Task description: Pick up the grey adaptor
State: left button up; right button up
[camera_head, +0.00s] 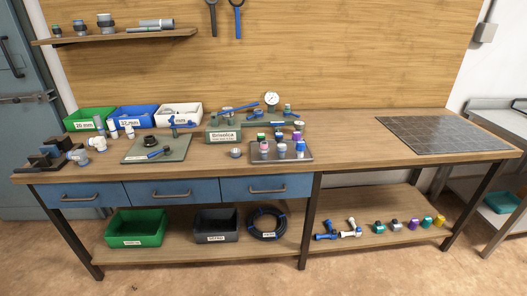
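I cannot tell for certain which piece is the grey adaptor. A small grey round fitting (236,152) lies on the bench just in front of the green manifold block (222,135). Another grey-bodied fitting (397,225) stands on the lower shelf in a row of coloured fittings. Neither of my grippers is in view.
Green (90,113), blue (137,111) and white (160,112) bins stand behind. A dark tiled mat (445,135) lies at right, empty. Bench between is clear.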

aim_at(264, 149)
jog(key=u, duration=0.65)
jog(key=i, duration=1.2)
